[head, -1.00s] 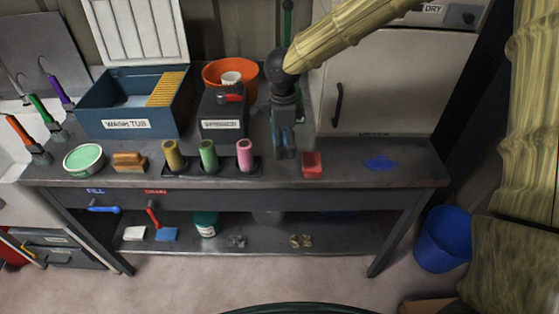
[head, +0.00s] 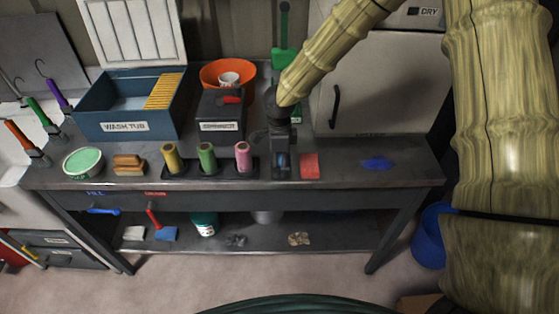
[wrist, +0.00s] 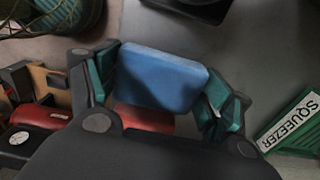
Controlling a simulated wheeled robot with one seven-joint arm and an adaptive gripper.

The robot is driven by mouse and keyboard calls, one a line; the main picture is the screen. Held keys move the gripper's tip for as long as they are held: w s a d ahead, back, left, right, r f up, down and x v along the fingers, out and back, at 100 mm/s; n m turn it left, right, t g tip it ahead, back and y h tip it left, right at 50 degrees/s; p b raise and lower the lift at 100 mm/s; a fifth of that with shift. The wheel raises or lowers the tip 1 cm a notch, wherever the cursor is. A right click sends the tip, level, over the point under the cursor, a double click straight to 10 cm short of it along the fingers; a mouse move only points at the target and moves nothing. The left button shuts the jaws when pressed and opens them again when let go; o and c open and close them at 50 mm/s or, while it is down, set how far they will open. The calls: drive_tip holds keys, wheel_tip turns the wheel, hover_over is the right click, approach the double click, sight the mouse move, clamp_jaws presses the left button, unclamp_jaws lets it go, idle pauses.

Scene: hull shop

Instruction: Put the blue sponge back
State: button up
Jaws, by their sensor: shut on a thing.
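The blue sponge (wrist: 160,78) is between the two fingers of my gripper (wrist: 158,92) in the wrist view, and both fingers touch its sides. In the head view my gripper (head: 281,160) points down over the worktop, right of the pink roll; the sponge is small and mostly hidden there. A red block (head: 310,166) lies on the worktop just right of my gripper. A red edge (wrist: 145,120) shows behind the sponge in the wrist view. I cannot tell whether the sponge touches the worktop.
A rack with yellow, green and pink rolls (head: 243,157) stands left of my gripper. A white cabinet (head: 385,90) stands at the back right. A flat blue patch (head: 377,163) lies on otherwise clear worktop at right.

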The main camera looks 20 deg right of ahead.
sight(280, 161)
drive_tip(key=shift+f, duration=0.2)
drive_tip(key=shift+f, duration=0.1)
drive_tip(key=o, duration=0.9)
wheel_tip(280, 161, up, 12)
drive_tip(key=b, duration=0.3)
idle(0.3)
